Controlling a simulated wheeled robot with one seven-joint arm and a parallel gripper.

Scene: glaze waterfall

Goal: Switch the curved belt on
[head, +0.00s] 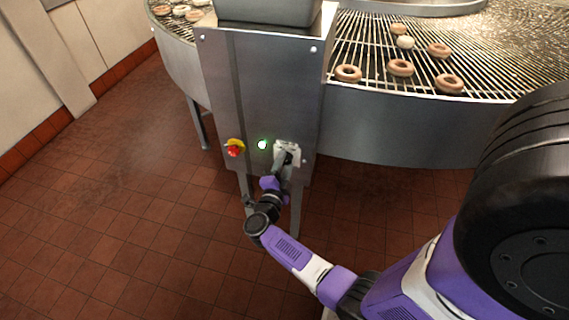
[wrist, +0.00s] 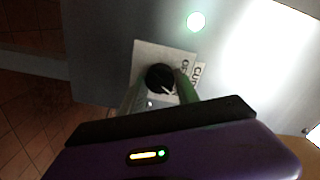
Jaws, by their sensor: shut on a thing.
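A black rotary knob (wrist: 159,76) sits on a pale square plate (wrist: 148,50) on the steel control panel; the plate also shows in the head view (head: 290,147). The lettering beside the knob is only partly readable, with "CU" and what looks like "OF". My gripper (head: 281,163) is at the plate. In the wrist view its fingers lie on either side of the knob and are shut on it. A round green lamp (head: 262,145) glows left of the plate; it also shows in the wrist view (wrist: 196,22). The curved belt (head: 421,55) carries several rings.
A red push button on a yellow base (head: 235,149) is left of the green lamp. The belt's steel side (head: 400,130) curves away to the right of the panel. The tiled floor (head: 130,220) to the left is clear.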

